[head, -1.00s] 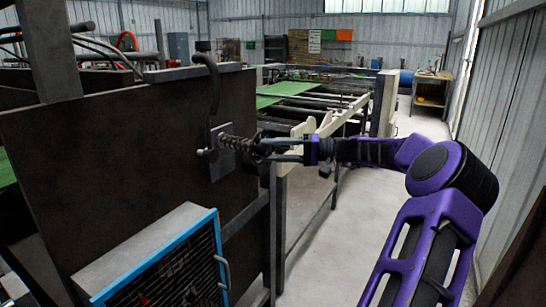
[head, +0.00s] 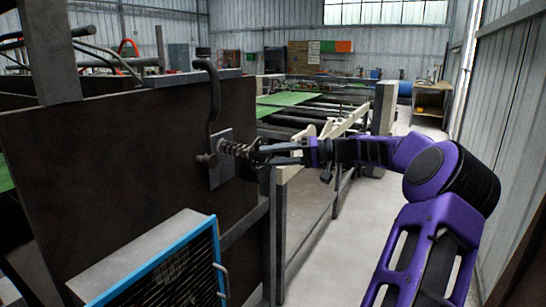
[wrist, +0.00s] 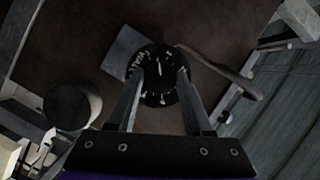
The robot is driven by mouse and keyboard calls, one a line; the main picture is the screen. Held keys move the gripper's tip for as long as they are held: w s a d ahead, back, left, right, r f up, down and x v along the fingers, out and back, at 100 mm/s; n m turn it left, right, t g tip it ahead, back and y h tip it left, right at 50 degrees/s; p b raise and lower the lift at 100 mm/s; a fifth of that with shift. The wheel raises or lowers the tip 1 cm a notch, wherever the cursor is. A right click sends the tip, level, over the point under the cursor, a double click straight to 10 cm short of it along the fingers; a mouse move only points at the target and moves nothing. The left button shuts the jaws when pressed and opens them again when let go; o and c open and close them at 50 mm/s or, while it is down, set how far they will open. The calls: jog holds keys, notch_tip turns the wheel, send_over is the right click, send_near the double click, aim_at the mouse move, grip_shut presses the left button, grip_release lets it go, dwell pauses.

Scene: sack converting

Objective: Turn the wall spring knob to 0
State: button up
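The wall spring knob (wrist: 158,88) is a round black dial with white marks and a white line, seen face-on in the wrist view. The lettering is too small to read surely. In the head view its coiled spring (head: 236,150) joins it to a grey plate (head: 222,173) on the dark upright panel. My gripper (head: 268,154) reaches in from the right, level with the spring. In the wrist view its two fingers (wrist: 161,76) stand apart, one at each side of the dial, overlapping its edges. Whether they press on it cannot be told.
A bent grey rod (head: 214,95) rises beside the plate; it shows in the wrist view (wrist: 235,80) right of the dial. A blue-edged box (head: 150,262) stands below. A machine frame (head: 330,130) lies behind. The floor at right (head: 325,255) is open.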

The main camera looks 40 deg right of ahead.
jog(key=o, duration=0.5)
jog(key=shift+c, duration=0.2)
jog(key=p+v, duration=0.2)
jog(key=v, duration=1.5)
jog(key=shift+d, duration=0.2)
